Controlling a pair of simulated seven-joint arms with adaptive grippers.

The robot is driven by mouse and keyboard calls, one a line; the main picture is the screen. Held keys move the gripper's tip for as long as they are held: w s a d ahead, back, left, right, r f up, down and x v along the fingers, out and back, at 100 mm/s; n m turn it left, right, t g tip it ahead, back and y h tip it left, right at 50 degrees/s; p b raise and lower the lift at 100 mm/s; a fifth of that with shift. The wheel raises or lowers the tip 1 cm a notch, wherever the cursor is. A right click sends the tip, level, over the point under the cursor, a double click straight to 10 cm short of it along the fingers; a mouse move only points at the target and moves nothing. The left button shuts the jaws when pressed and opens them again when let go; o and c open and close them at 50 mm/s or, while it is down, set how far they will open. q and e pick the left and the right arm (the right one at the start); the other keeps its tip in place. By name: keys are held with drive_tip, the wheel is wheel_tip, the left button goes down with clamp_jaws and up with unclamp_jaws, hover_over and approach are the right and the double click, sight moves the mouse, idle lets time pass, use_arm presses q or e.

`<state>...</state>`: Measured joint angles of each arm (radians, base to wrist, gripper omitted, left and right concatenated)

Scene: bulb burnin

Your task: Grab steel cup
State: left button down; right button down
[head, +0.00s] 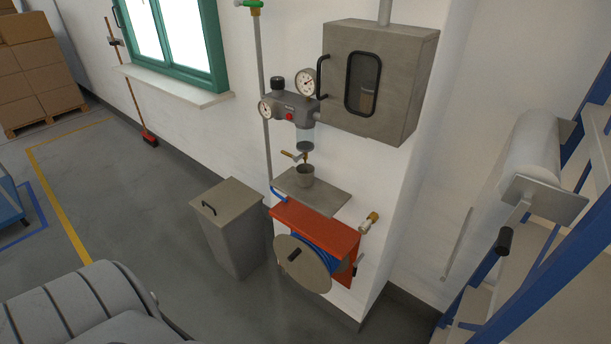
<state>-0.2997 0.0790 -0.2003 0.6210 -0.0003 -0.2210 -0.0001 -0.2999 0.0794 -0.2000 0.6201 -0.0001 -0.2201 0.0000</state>
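A small grey steel cup (305,177) stands upright on a metal shelf plate (326,196) fixed to the wall. It is just below a brass drain tap (296,156) under a filter regulator (292,112) with gauges. Neither gripper shows in the head view. A grey ribbed part, seemingly of my own arm, is at the lower left, far from the cup.
An orange hose reel (316,232) with blue hose hangs below the plate. A grey lidded bin (230,225) stands left of it. A metal cabinet (375,82) is above right. A blue rack (560,240) with a white roll (530,150) is at right. Left floor is open.

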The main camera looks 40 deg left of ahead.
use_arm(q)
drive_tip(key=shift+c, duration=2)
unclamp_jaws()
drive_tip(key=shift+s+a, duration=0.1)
